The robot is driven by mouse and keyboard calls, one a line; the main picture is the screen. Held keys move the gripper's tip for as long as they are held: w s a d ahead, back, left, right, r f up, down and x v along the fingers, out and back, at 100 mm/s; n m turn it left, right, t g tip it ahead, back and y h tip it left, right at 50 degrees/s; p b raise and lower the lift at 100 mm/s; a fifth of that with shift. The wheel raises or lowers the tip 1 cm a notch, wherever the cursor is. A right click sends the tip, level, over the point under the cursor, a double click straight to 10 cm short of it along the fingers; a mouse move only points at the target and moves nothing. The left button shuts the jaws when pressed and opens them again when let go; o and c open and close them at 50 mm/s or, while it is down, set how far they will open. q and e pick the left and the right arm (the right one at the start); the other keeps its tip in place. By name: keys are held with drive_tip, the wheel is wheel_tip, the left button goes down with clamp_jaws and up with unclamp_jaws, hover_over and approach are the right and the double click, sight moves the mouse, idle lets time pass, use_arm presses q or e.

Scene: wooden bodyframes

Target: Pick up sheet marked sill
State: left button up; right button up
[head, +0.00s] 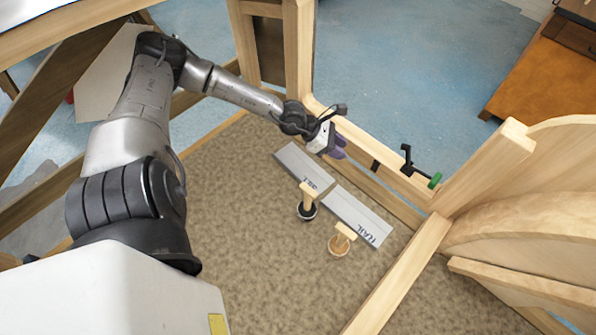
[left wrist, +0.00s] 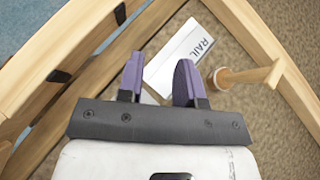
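A pale grey sheet (head: 300,163) lies on the brown carpet inside the wooden frame. Its dark lettering is partly hidden by a wooden-handled tool, so I cannot read it in full. A second sheet marked RAIL (head: 352,212) lies to its lower right, and it also shows in the left wrist view (left wrist: 176,60). My left gripper (head: 338,147) is above the far end of the partly hidden sheet, near the frame rail. In the left wrist view its purple fingers (left wrist: 158,82) are apart with nothing held. A pale corner shows between them. My right gripper is not in view.
Two wooden-handled tools with round bases (head: 307,203) (head: 341,243) stand beside the sheets. A black clamp with a green handle (head: 421,171) sits on the frame rail (head: 370,145). Curved wooden parts (head: 535,210) stand at right. Carpet at lower middle is clear.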

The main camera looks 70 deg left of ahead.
use_arm(q)
drive_tip(key=s+a+f+m+g+y, duration=0.2)
drive_tip(key=s+a+f+m+g, duration=0.1)
drive_tip(key=s+f+m+g, duration=0.15)
drive_tip(key=m+g+y, duration=0.3)
drive_tip(key=g+y, duration=0.1)
drive_tip(key=g, duration=0.1)
approach(293, 173)
drive_tip(key=shift+m, duration=0.25)
wheel_tip(293, 173, down, 5)
drive_tip(key=shift+s+r+b, duration=0.1)
drive_tip(key=shift+r+b, duration=0.1)
drive_tip(key=shift+b, duration=0.65)
drive_tip(key=shift+a+f+b, duration=0.1)
drive_tip(key=shift+f+b, duration=0.25)
drive_tip(key=shift+f, duration=0.95)
drive_tip(key=shift+a+f+b, duration=0.15)
drive_tip(key=shift+f+b, duration=0.2)
drive_tip(key=shift+f, duration=1)
clamp_jaws()
